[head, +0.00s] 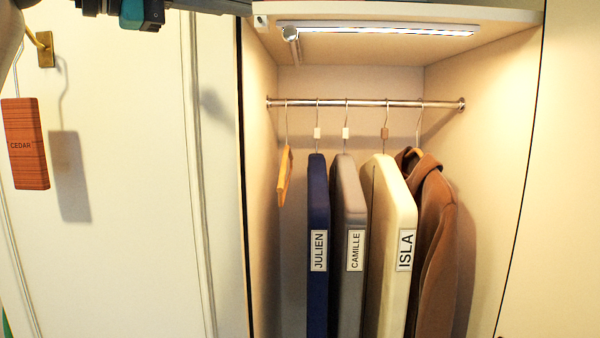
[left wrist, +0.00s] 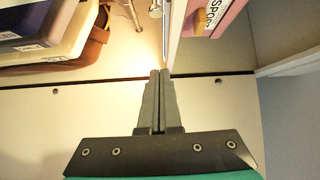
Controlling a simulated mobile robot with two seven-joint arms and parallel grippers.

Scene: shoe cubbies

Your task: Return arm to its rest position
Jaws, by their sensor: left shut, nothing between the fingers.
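My left gripper (head: 236,6) reaches in from the upper left of the head view, at the top edge, in front of the wardrobe's upper shelf. In the left wrist view its two fingers (left wrist: 159,74) are pressed together with nothing between them. Much of the left arm is cut off by the head view's top edge. My right gripper is in neither view.
The open wardrobe has a rail (head: 360,103) with a blue JULIEN bag (head: 318,200), grey CAMILLE bag (head: 348,200), cream ISLA bag (head: 393,200) and brown coat (head: 432,240). A cedar block (head: 24,165) hangs left. A pink box (left wrist: 212,18) shows in the wrist view.

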